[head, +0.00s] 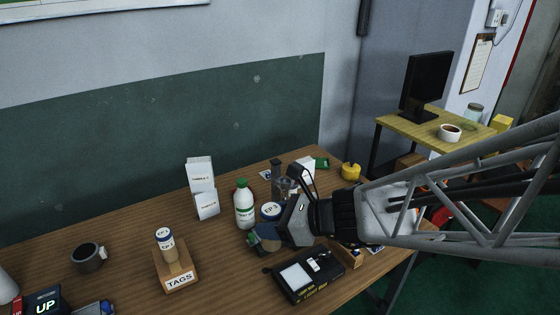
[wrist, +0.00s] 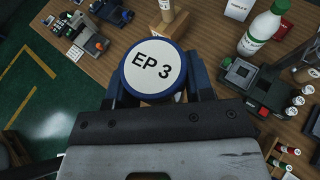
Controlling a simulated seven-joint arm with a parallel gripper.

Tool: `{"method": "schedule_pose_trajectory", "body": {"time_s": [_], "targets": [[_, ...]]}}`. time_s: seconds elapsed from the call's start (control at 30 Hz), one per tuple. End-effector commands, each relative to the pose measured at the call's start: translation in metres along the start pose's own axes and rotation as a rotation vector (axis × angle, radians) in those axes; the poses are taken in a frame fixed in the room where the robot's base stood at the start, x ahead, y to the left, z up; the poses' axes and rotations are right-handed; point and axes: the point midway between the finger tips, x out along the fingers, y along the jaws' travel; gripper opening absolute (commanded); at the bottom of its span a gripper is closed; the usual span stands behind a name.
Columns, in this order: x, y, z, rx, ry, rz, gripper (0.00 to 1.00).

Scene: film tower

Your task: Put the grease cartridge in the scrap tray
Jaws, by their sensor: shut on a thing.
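My gripper (head: 268,232) is shut on a round canister (head: 271,211) marked EP 3, with a white top and blue rim. It also shows in the wrist view (wrist: 153,67), its lid facing the camera and held between the fingers (wrist: 160,92). The canister appears to be above the table, but its underside is hidden. No label names a grease cartridge, and I cannot tell whether this canister is it. I cannot identify a scrap tray.
A white bottle with a green cap (head: 244,205) stands close behind the gripper. A black flat box (head: 303,277) lies in front of it. The wooden table (head: 130,270) has free room between mug and block.

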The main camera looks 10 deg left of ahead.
Motion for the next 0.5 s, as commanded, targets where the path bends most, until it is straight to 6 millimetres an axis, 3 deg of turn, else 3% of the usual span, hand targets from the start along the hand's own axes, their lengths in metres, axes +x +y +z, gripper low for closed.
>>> {"method": "schedule_pose_trajectory", "body": {"time_s": [0.5], "targets": [[0.045, -0.105, 0.042, -0.027, -0.009, 0.062, 0.21]]}}
